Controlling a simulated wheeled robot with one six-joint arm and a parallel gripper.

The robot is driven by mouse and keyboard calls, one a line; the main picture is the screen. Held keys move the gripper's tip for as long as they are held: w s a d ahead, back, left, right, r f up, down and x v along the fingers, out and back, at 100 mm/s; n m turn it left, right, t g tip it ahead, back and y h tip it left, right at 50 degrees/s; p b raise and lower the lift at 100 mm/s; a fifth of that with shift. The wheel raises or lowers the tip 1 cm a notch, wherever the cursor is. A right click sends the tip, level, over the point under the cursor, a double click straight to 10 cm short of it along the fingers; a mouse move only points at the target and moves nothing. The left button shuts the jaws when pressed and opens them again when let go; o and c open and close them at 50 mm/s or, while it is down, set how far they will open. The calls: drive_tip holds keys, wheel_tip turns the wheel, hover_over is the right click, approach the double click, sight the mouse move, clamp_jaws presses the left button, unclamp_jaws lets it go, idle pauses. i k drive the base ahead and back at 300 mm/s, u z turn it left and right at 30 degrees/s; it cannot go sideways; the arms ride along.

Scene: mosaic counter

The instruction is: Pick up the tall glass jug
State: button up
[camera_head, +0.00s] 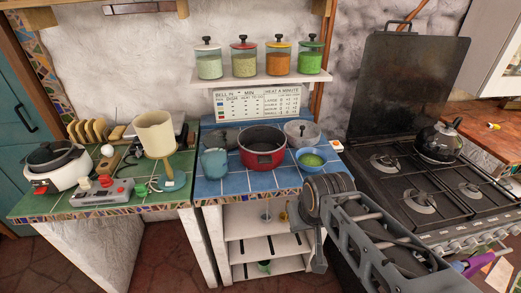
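No vessel stands out clearly as a tall glass jug. A teal, glassy-looking vessel (214,163) stands on the blue-tiled counter (232,187), left of the red pot; whether it is the jug I cannot tell. My gripper (312,232) is at the end of my arm, in front of the counter's right front corner. It is to the right of and nearer than the teal vessel, well apart from it. Its fingers are seen at an angle, and their opening is unclear. I see nothing held.
A red pot (262,160), a blue bowl with green contents (311,159) and grey pots crowd the counter. A wall shelf (262,80) holds several lidded glass jars. A lamp (155,135) and white cooker (55,175) stand left. The stove with a kettle (438,143) is right.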

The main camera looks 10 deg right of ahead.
sight(213, 161)
drive_tip(key=u, duration=0.25)
drive_tip(key=k, duration=0.45)
drive_tip(key=u, duration=1.4)
drive_tip(key=i, duration=0.8)
drive_tip(key=z, duration=0.75)
drive_tip(key=i, duration=0.6)
drive_tip(key=z, duration=0.5)
